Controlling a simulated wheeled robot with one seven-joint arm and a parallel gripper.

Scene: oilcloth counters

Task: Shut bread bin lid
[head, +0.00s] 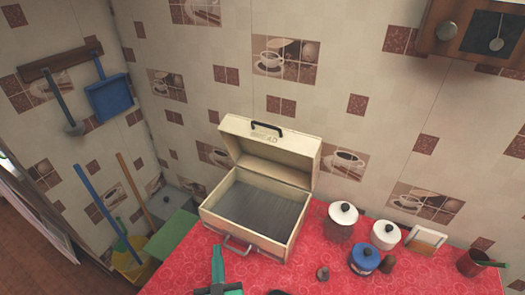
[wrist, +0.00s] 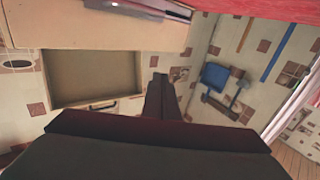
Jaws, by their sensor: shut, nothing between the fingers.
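The bread bin (head: 245,236) is a cream box on the red counter, with a dark ribbed inside. Its lid (head: 272,150) stands raised at the back, with a black handle (head: 266,126) on top. My gripper (wrist: 158,78) is shut and empty, to the right of the lid in that view. Whether it touches the bin is unclear.
The tiled wall is behind.

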